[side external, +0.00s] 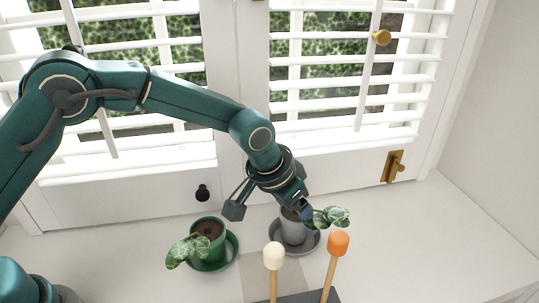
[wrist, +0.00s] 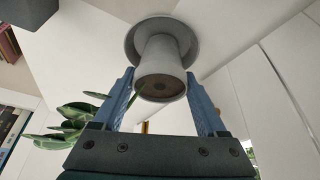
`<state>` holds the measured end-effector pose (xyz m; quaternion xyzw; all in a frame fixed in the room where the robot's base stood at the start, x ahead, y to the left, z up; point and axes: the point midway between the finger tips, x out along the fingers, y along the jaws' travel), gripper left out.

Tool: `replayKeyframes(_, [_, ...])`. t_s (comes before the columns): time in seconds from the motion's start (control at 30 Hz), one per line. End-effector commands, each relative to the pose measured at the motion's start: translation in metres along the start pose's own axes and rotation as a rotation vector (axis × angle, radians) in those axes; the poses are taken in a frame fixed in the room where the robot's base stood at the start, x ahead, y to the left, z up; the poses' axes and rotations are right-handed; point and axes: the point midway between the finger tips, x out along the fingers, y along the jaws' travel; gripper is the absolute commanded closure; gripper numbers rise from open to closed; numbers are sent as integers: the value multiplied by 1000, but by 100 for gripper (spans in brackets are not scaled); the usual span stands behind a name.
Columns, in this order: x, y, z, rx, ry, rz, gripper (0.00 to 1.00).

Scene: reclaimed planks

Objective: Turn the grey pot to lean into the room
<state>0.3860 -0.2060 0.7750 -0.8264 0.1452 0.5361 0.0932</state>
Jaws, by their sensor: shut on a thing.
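The grey pot (side external: 291,232) stands upright on its grey saucer (side external: 314,246) on the white sill. Its leaves (side external: 331,216) lean to the right in the side view, roughly along the window. My gripper (side external: 299,206) is above the pot, pointing down, and partly hides its rim. In the wrist view the grey pot (wrist: 161,66) sits between my two fingers, with brown soil in its mouth and the saucer (wrist: 133,39) beyond it. My gripper (wrist: 164,100) is shut on the pot. The leaves (wrist: 72,120) hang out past the left finger.
A green pot (side external: 199,227) on a green saucer (side external: 232,258) stands left, its leaves (side external: 187,251) leaning front-left. Sticks with a cream tip (side external: 274,255) and an orange tip (side external: 338,242) rise in front. Shuttered windows stand behind, with a brass latch (side external: 394,167). The sill is clear at right.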

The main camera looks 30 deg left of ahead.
Motion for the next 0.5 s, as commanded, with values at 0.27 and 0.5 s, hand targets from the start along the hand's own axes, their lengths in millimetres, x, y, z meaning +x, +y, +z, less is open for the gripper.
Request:
replayKeyframes(0.27, [3,0,1,0,2,0,100])
replayKeyframes(0.5, [3,0,1,0,2,0,0])
